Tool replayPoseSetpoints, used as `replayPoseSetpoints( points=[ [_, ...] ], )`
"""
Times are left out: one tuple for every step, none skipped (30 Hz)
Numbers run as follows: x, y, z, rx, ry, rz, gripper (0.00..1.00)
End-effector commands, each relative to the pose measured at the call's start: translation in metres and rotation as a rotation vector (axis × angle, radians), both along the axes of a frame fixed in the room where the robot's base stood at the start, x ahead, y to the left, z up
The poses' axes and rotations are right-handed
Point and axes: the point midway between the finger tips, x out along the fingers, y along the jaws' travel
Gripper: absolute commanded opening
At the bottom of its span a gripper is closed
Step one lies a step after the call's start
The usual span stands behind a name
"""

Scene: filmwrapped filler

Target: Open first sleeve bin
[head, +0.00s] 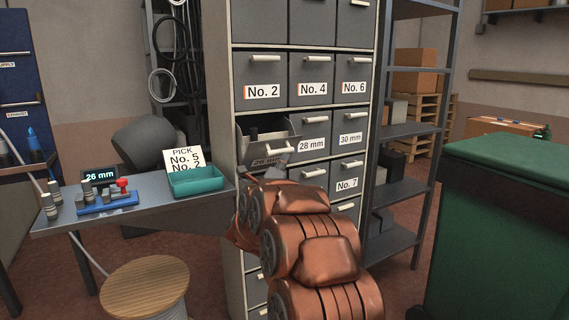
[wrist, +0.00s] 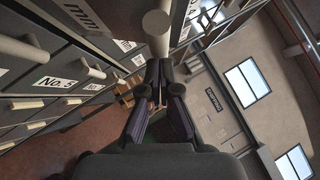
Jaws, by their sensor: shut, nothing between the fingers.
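The sleeve bin (head: 284,137) in the left column of the grey cabinet is pulled out, its tray tilted open at the top with a dark item inside. Its label is partly hidden and hard to read in the head view; in the wrist view its label (wrist: 84,14) ends in "mm". Its pale bar handle (wrist: 156,28) is just beyond my fingertips in the wrist view. My gripper (wrist: 157,88) is shut and empty, close to the handle; I cannot tell if it touches. In the head view my arm hides the bins below.
Closed bins "28 mm" (head: 312,145) and "30 mm" (head: 350,140) are beside it. On the left, a table (head: 150,208) holds a "26 mm" display (head: 99,177), a teal tray (head: 196,182) and a pick card (head: 184,159). A green bin (head: 500,230) stands on the right.

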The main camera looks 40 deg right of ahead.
Motion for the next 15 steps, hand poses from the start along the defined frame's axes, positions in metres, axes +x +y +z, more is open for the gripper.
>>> replayPoseSetpoints(
  points=[
    [0.0,0.0,0.0,0.0,0.0,0.0,0.0],
    [0.0,0.0,0.0,0.0,0.0,0.0,0.0],
    [0.0,0.0,0.0,0.0,0.0,0.0,0.0],
    [0.0,0.0,0.0,0.0,0.0,0.0,0.0],
    [0.0,0.0,0.0,0.0,0.0,0.0,0.0],
    [0.001,0.0,0.001,0.0,-0.001,0.0,0.0],
    [0.001,0.0,0.002,0.0,-0.002,0.001,0.0],
    [0.002,0.001,0.003,0.0,-0.004,0.001,0.0],
    [0.003,0.001,0.005,0.0,-0.004,0.002,0.0],
    [0.004,0.001,0.006,-0.002,-0.005,0.003,0.0],
    [0.005,0.0,0.008,-0.001,-0.005,0.002,0.0],
    [0.005,0.0,0.01,-0.001,-0.005,0.001,0.0],
    [0.005,-0.001,0.011,-0.001,-0.004,0.0,0.0],
    [0.005,-0.001,0.013,-0.001,-0.004,0.0,0.0],
    [0.006,-0.001,0.014,-0.002,-0.003,-0.001,0.0]
  ],
)
